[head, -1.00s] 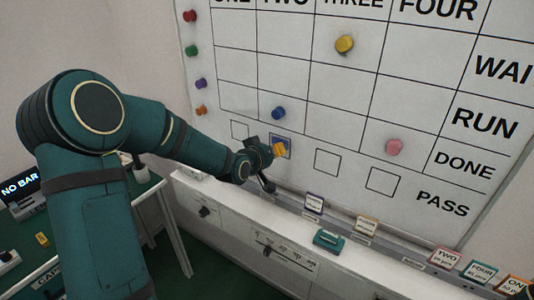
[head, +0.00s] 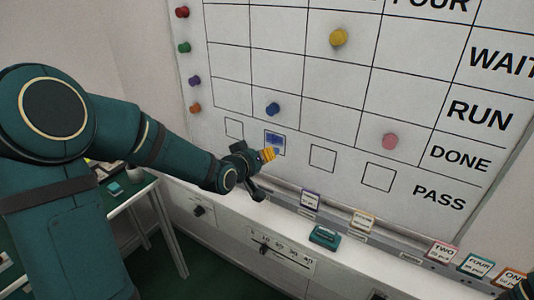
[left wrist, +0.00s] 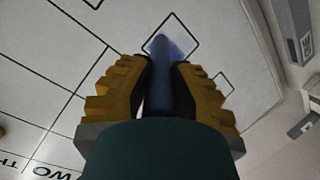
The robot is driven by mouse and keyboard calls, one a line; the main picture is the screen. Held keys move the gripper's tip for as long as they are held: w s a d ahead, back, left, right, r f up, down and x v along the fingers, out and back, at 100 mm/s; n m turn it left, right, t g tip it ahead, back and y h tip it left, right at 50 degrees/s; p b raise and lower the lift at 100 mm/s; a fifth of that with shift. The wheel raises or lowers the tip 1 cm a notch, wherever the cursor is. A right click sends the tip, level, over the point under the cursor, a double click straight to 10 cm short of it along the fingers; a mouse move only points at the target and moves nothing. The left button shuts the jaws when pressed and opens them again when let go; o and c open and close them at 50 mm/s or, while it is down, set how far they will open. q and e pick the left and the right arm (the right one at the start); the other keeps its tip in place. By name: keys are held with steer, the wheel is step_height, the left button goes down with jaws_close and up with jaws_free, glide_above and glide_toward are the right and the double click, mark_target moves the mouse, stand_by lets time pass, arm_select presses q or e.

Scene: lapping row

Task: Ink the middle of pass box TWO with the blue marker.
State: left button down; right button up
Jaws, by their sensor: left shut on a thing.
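My left gripper (head: 268,156) is shut on the blue marker (left wrist: 158,88), which sticks out between its yellow fingers toward the whiteboard. Pass box TWO (head: 284,152) is the second small square from the left in the bottom row. It bears a blue ink patch in its middle. In the left wrist view the box (left wrist: 186,57) lies just past the marker's tip, which overlaps the ink patch. I cannot tell whether the tip touches the board. My right gripper is not clearly in view.
Empty boxes ONE (head: 234,128), THREE (head: 322,158) and FOUR (head: 379,177) flank it. A blue magnet (head: 273,109) sits above box TWO, a pink magnet (head: 390,141) to the right. The ledge below holds a teal eraser-like block (head: 324,237) and several labelled cards.

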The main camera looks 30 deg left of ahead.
arm_select(q)
steer(key=shift+s+a, duration=0.1)
steer(key=shift+s, duration=0.8)
steer(key=shift+s, duration=0.15)
steer(key=s, duration=0.2)
steer(key=shift+s+a, duration=0.1)
steer(key=shift+s, duration=0.25)
arm_select(e)
steer(key=shift+r, duration=0.15)
